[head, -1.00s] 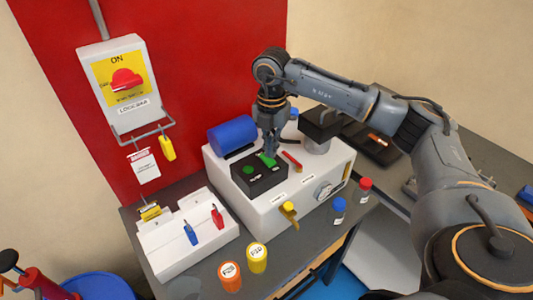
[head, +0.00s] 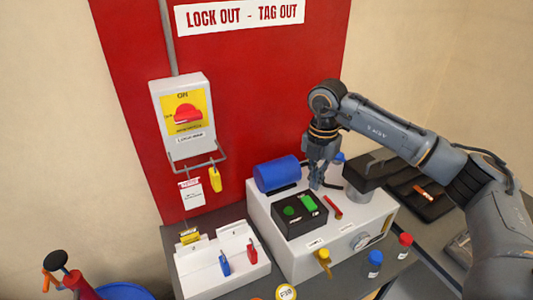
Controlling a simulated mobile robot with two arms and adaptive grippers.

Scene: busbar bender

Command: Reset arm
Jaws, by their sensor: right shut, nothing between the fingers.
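My right arm (head: 405,128) comes in from the right and reaches over the white bender machine (head: 285,250). My right gripper (head: 317,184) points down with its fingers shut and empty. Its tips are just above and behind the green switch (head: 308,202) on the black control box (head: 299,220), apart from it as far as I can tell. A round green button (head: 291,211) is beside that switch. My left gripper is not in view.
A blue cylinder (head: 277,174) and a red bar (head: 333,207) are close to the gripper. A dark block (head: 376,170) stands to the right. The lockout switch box (head: 184,145) hangs on the red panel. A white tray (head: 205,280) with padlocks is at left.

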